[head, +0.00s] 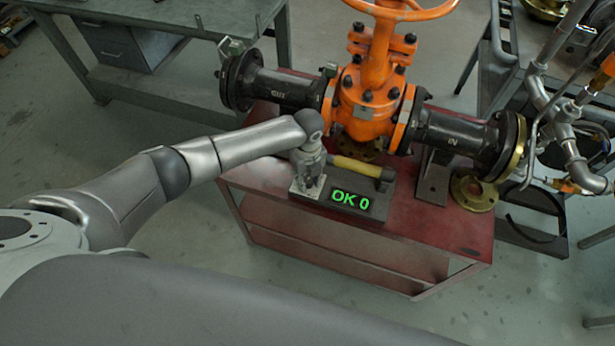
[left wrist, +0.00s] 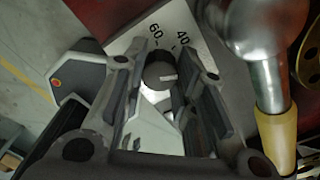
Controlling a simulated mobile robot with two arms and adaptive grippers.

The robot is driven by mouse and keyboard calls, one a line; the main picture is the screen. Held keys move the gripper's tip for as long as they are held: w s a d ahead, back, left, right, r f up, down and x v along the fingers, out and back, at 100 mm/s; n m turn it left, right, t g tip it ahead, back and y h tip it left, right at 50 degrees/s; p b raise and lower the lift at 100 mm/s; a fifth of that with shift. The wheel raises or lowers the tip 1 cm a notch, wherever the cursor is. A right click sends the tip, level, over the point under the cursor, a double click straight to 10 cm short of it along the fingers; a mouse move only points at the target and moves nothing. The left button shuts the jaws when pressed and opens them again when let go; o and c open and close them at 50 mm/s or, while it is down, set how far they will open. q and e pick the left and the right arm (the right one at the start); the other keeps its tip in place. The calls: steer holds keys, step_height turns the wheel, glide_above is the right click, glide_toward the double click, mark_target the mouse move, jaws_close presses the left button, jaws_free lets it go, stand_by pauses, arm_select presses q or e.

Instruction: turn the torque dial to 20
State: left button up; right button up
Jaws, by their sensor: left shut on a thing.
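The torque dial (left wrist: 158,72) is a black round knob with a white mark, on a white plate (left wrist: 190,30) marked 60 and 40, in the left wrist view. My left gripper (left wrist: 167,66) has a finger on each side of the knob and is shut on it. In the head view my left gripper (head: 308,184) points down over the white plate at the left end of a dark block, hiding the dial. My right gripper is not in view.
A tool with a yellow handle (head: 356,167) lies just behind the display, close to my left gripper. The orange gate valve (head: 370,95) with black flanged pipes stands behind it on the red cart (head: 440,235). A brass flange (head: 474,192) lies at the right.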

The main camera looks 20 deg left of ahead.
mark_target(308, 179)
arm_select(q)
steer(key=shift+d, duration=0.1)
stand_by(0.3)
steer(key=o, duration=1.1)
steer(key=shift+c, duration=0.2)
steer(key=shift+r, duration=0.1)
step_height(308, 179, up, 12)
